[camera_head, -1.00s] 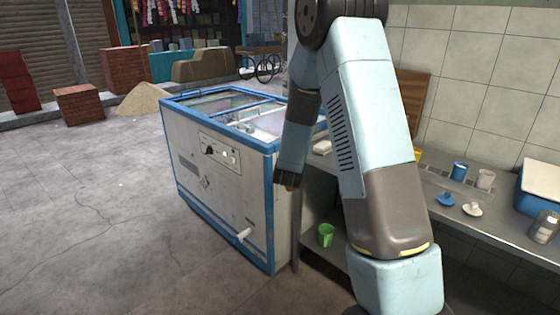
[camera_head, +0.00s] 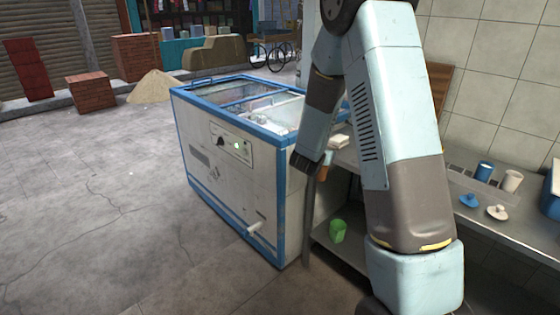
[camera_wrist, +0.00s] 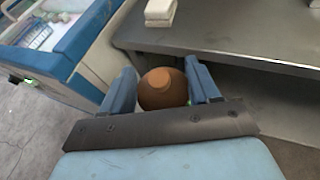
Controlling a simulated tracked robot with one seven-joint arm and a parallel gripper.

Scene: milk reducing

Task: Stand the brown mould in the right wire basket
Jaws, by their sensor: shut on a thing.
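The brown mould (camera_wrist: 165,97), round with a flat knob facing the camera, is between the two blue fingers of my gripper (camera_wrist: 162,86) in the wrist view. The gripper is shut on it, beside the metal counter. In the head view a small orange-brown part of the mould (camera_head: 327,166) shows by my gripper (camera_head: 317,168), right of the freezer's near corner. The blue-rimmed chest freezer (camera_head: 199,140) stands left of the gripper. A white wire basket (camera_wrist: 38,37) shows through its open part in the wrist view. I cannot tell which basket this is.
The counter (camera_head: 525,222) holds a blue cup (camera_head: 485,170), a white cup (camera_head: 512,181) and two lids. Pale blocks (camera_wrist: 160,12) lie at its freezer end. A green cup (camera_head: 337,231) stands on the shelf below. The floor left of the freezer is clear.

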